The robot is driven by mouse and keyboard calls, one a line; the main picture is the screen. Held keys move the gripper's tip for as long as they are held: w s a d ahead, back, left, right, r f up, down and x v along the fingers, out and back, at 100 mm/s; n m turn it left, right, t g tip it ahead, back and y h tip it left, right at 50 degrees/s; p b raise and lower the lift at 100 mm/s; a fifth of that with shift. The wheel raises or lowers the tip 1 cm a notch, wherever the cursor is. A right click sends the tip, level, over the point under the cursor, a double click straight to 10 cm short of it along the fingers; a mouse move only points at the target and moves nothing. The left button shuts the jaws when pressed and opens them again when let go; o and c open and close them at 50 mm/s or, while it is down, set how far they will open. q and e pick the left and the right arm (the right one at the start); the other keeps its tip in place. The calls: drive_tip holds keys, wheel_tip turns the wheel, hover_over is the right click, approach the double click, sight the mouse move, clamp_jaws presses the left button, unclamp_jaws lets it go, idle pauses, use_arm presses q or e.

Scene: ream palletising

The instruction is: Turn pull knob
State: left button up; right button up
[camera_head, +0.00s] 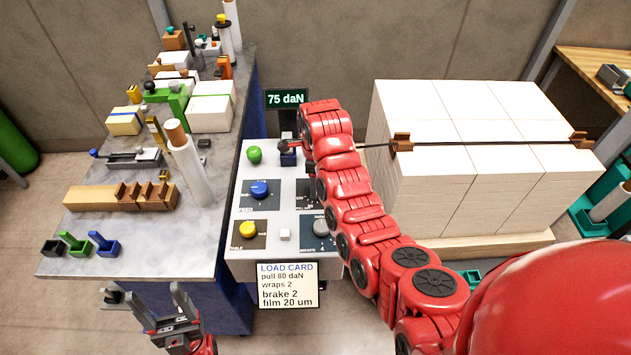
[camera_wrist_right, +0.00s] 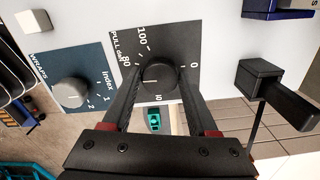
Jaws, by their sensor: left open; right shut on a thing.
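The black pull knob (camera_wrist_right: 158,75) sits on a dark dial plate marked "PULL daN" (camera_wrist_right: 150,38) in the right wrist view. My right gripper (camera_wrist_right: 160,92) is shut on it, one finger on each side. A white mark on the knob points left, roughly below the printed 80. In the head view my right arm hides the knob and most of its plate (camera_head: 303,188). The green display (camera_head: 286,99) reads 75 daN. The load card (camera_head: 287,285) says pull 80 daN. My left gripper (camera_head: 145,293) is open and empty near the workbench's front edge.
The white control panel (camera_head: 272,215) also carries a blue knob (camera_head: 260,190), a yellow knob (camera_head: 248,229), a grey wraps knob (camera_wrist_right: 70,93) and a green button (camera_head: 254,154). A cluttered workbench (camera_head: 225,150) stands left. Strapped white reams (camera_head: 432,180) stand right.

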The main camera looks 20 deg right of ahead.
drive_tip(key=shift+r+m, duration=0.1)
drive_tip(key=shift+m, duration=1.1)
drive_tip(key=o, duration=1.4)
drive_tip(key=shift+c, duration=0.2)
wheel_tip(320, 180, up, 17)
drive_tip(key=p, duration=0.6)
drive_tip(key=shift+r, duration=0.15)
